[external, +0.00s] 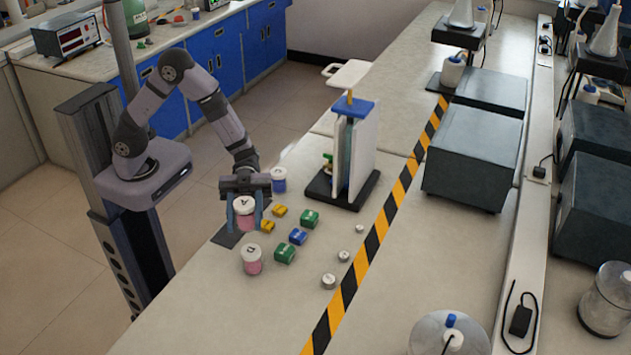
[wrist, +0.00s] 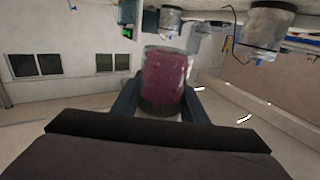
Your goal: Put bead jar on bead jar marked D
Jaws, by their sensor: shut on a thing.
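My gripper (external: 245,221) is shut on a bead jar (external: 245,207) with pink contents and a white lid bearing a dark mark. In the wrist view the pink jar (wrist: 165,80) sits between the two fingers. Whether its base touches the dark mat (external: 225,238) or hangs just above it, I cannot tell. A second pink bead jar (external: 251,261) with a white marked lid stands upright on the bench, nearer the camera; its letter looks like D but is small. A third jar (external: 279,180), blue with a white lid, stands behind my gripper.
Green, yellow and blue small blocks (external: 298,236) lie right of the jars. Small metal weights (external: 329,281) lie farther right. A white upright apparatus (external: 352,155) on a black base stands behind. Striped tape (external: 376,240) crosses the bench. The front bench surface is clear.

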